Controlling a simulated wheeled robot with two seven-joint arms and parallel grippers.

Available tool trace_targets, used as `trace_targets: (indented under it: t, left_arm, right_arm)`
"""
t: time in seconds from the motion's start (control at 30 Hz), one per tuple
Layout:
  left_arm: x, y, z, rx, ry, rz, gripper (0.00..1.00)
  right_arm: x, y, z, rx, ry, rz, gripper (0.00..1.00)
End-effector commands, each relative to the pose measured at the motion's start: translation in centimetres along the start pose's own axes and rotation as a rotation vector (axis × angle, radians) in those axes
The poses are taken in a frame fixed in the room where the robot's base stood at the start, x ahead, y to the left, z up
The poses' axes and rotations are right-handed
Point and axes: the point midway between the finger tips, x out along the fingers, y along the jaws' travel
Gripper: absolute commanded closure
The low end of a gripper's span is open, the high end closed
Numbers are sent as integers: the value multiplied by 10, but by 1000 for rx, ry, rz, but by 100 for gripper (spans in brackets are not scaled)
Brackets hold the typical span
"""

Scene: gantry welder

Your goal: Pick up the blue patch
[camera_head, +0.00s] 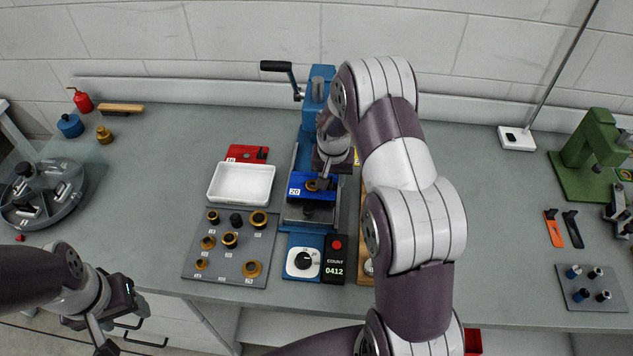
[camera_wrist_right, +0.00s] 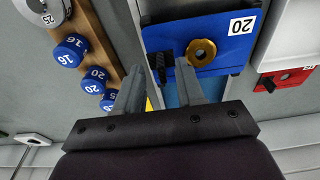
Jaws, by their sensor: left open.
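A blue plate (camera_head: 318,194) marked 20, likely the blue patch, lies on the blue press in the head view. It carries a brass ring; in the right wrist view the plate (camera_wrist_right: 215,58) shows with the ring (camera_wrist_right: 202,51). My right gripper (camera_head: 324,178) is over the press in the head view and partly hides the plate. In the right wrist view its two fingers (camera_wrist_right: 157,78) are apart, with one finger overlapping the plate's edge near the ring. Contact cannot be told. My left gripper (camera_head: 112,330) is open at the lower left, far from the plate.
A white tray (camera_head: 240,183), a red plate (camera_head: 248,153) and a grey board (camera_head: 231,270) with brass and black parts stand left of the press. A counter box (camera_head: 335,262) is in front. In the right wrist view, blue knobs (camera_wrist_right: 72,50) stand on a wooden rack.

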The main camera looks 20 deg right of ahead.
Motion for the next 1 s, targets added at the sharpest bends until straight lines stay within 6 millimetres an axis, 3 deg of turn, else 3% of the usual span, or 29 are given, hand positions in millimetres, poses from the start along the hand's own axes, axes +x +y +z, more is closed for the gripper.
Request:
trace_targets:
  t: [0.13,0.23,0.27,0.67,1.0]
  left_arm:
    - [1,0,0,0,0,0,43]
    - [1,0,0,0,0,0,43]
    - [1,0,0,0,0,0,43]
    - [2,0,0,0,0,0,43]
    - [10,0,1,0,0,0,43]
  right_arm:
    - [0,0,0,0,0,0,62]
    - [0,0,0,0,0,0,94]
    - [0,0,0,0,0,0,100]
    - [-2,0,0,0,1,0,100]
    - [-30,0,-5,0,3,-1,100]
